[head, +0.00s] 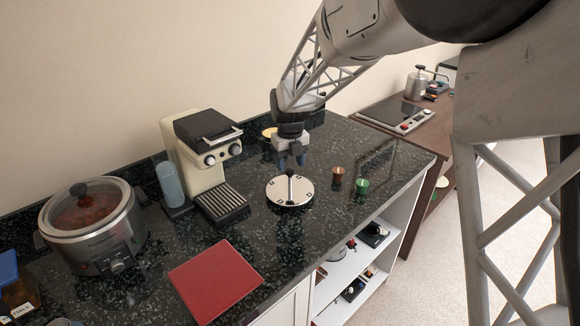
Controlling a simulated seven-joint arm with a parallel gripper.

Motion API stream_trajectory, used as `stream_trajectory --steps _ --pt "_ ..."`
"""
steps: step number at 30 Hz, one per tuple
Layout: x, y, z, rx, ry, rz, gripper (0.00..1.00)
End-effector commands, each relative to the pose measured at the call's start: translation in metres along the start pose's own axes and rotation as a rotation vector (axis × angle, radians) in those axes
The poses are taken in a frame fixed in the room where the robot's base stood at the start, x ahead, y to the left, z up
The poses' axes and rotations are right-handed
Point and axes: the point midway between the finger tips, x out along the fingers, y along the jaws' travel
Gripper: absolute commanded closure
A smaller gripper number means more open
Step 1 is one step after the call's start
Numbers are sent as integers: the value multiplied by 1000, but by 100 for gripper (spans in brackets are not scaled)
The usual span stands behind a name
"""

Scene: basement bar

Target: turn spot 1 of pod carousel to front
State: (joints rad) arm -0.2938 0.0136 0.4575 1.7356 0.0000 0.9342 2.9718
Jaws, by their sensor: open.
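The pod carousel (290,191) is a round, pale disc with dark marks near its rim and a dark post in its middle. It stands on the dark stone counter, right of the coffee machine. My gripper (291,160) points down just above the post, with its two fingers apart. I cannot tell whether the fingers reach around the post top or stay above it. The spot numbers are too small to read, so I cannot tell which one is spot 1. A brown pod (338,173) and a green pod (361,186) stand on the counter to the right of the carousel.
The coffee machine (205,150) stands close on the left, with a blue bottle (169,183) beside it. A slow cooker (93,222) is at far left. A red mat (215,281) lies in front. The counter (400,160) is mostly clear at right.

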Motion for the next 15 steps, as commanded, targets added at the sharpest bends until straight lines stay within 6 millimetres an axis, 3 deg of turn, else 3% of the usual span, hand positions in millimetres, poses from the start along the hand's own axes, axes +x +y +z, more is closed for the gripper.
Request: stream_trajectory --steps 9,15 --pt "-40 0 0 0 0 0 43" --pt "-55 0 0 0 0 0 43"
